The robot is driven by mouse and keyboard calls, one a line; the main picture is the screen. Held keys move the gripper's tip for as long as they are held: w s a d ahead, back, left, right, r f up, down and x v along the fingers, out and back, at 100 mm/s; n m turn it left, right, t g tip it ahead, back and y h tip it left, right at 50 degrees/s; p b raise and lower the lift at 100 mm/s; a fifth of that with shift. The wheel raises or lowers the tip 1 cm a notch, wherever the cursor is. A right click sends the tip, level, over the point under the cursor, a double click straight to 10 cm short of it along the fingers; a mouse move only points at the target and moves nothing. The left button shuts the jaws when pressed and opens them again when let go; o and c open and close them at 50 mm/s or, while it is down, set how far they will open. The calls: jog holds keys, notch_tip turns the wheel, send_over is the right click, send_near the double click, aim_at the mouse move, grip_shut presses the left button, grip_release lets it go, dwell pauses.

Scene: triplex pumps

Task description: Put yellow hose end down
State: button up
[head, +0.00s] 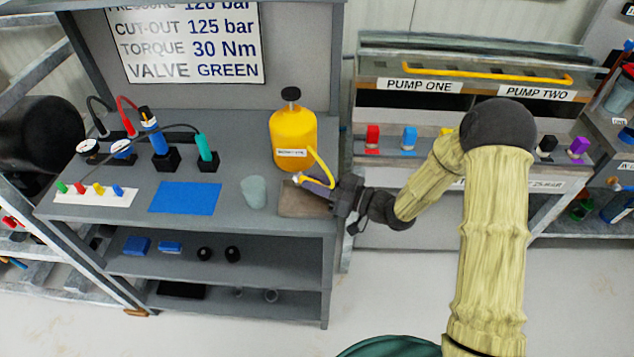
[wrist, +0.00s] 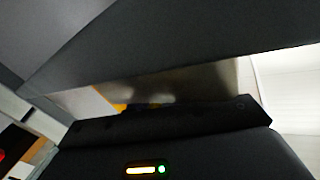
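A yellow canister (head: 292,140) with a black cap stands on the grey bench, near its right end. Its yellow hose (head: 321,166) runs from the canister's right side down to my gripper (head: 318,185). My gripper reaches in from the right and appears shut on the hose end, just above a brown mat (head: 292,211) at the bench's right edge. The grip itself is largely hidden. The wrist view is mostly dark gripper body, with a small yellow patch (wrist: 121,106) at the fingers.
A pale translucent cup (head: 253,192) stands left of the brown mat. A blue mat (head: 185,198) lies further left, with gauges and tools in black holders behind. To the right is a pump unit (head: 430,72) with coloured valves. Shelves (head: 190,258) lie below the bench.

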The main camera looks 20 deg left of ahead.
jog(key=o, duration=0.3)
jog(key=shift+f, duration=0.4)
jog(key=shift+s, duration=0.1)
jog(key=shift+r, duration=0.35)
jog(key=s+d, duration=0.1)
jog(key=d, duration=1)
jog(key=shift+s+d+r, duration=0.3)
jog(key=shift+d+r, duration=0.1)
